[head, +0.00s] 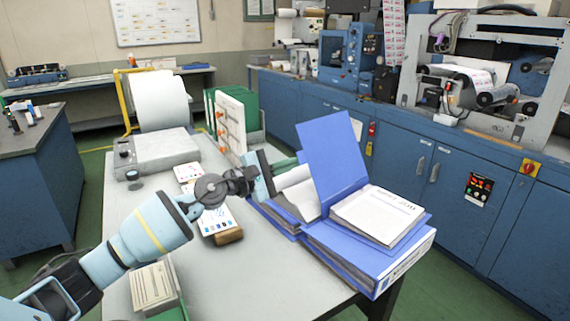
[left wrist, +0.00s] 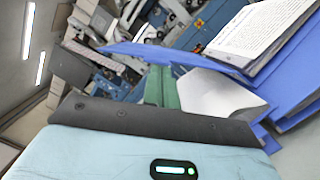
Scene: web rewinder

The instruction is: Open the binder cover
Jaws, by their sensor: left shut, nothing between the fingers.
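The blue binder (head: 365,255) lies on the grey table's right part, with a printed paper stack (head: 378,213) on its right side. Its blue cover (head: 332,158) stands raised and tilted at the stack's left. In the left wrist view the cover (left wrist: 180,56) shows nearly edge-on, above the green fingers. My left gripper (head: 286,164) is just left of the cover, its fingers shut and empty. The fingers also show in the left wrist view (left wrist: 160,86). I cannot tell whether they touch the cover. My right gripper is in neither view.
Curled white sheets (head: 298,188) over blue material lie just left of the binder, below my gripper. A white board (head: 230,122) with green panels stands behind. Colour cards (head: 218,219) and a paper stack (head: 154,287) lie on the table. Blue cabinets (head: 460,185) stand behind.

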